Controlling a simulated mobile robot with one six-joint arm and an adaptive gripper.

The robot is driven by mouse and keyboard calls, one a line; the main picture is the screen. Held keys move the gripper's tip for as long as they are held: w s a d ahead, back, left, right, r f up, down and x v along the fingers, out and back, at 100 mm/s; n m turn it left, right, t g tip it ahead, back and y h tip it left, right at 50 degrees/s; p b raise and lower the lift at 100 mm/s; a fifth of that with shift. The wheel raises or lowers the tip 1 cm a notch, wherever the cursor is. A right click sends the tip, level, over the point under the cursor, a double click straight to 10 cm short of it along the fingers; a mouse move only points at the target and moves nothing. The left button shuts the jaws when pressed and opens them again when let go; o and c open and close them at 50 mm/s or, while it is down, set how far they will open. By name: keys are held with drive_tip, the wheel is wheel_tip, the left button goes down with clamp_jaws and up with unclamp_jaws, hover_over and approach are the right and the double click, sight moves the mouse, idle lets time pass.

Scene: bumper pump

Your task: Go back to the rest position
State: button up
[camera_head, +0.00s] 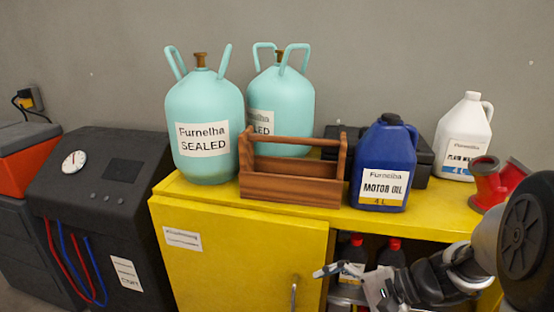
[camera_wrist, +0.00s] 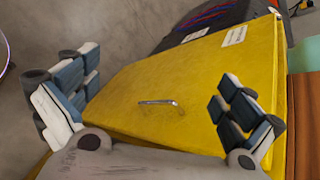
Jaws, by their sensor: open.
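My gripper (camera_head: 350,276) is in front of the yellow cabinet (camera_head: 225,245), at the lower right of the head view. It is open and empty. In the wrist view my gripper (camera_wrist: 158,112) has its fingers wide apart on the left and right, with nothing between them. Behind them is the yellow cabinet door (camera_wrist: 190,75) with its metal handle (camera_wrist: 160,103). The handle (camera_head: 293,296) also shows in the head view, to the left of the fingertips.
On the cabinet top stand two teal tanks (camera_head: 205,115), a wooden toolbox (camera_head: 290,185), a blue motor oil jug (camera_head: 383,160), a white jug (camera_head: 463,135) and a red part (camera_head: 487,184). Red-capped bottles (camera_head: 355,253) stand on the open shelf. A dark machine (camera_head: 100,200) with hoses stands left.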

drive_tip(key=s+d+r+n+t+h, duration=0.1)
drive_tip(key=s+r+n+h, duration=0.3)
drive_tip(key=s, duration=0.5)
drive_tip(key=s+d+r+n+t+h, duration=0.1)
drive_tip(key=s+d+r+n+h, duration=0.1)
drive_tip(key=s+r+n+h, duration=0.2)
drive_tip(key=s+n+h, duration=0.3)
drive_tip(key=s, duration=0.1)
drive_tip(key=shift+s+r+n+t, duration=0.3)
drive_tip(key=shift+s+n, duration=0.05)
drive_tip(key=shift+n, duration=0.05)
